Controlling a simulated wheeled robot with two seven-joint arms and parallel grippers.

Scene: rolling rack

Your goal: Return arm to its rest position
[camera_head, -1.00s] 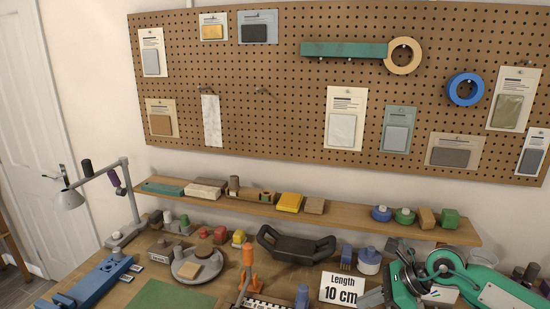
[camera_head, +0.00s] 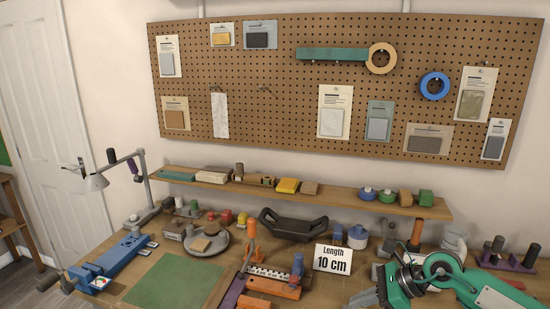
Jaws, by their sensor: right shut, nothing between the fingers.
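My right arm, green and dark with grey parts, comes in at the lower right. Its gripper (camera_head: 366,298) is low in the picture, just above the bottom edge, with the fingers pointing left and shut on nothing. It is below and right of the white "Length 10 cm" card (camera_head: 333,260), apart from it in the picture. Part of the gripper is hard to make out against the bench. My left gripper does not show.
The workbench holds a green mat (camera_head: 175,280), a blue vise-like tool (camera_head: 112,262), a desk lamp (camera_head: 140,185), a round grey stand (camera_head: 207,245) and an orange tool (camera_head: 272,285). A narrow shelf (camera_head: 340,199) and a pegboard (camera_head: 270,125) are behind.

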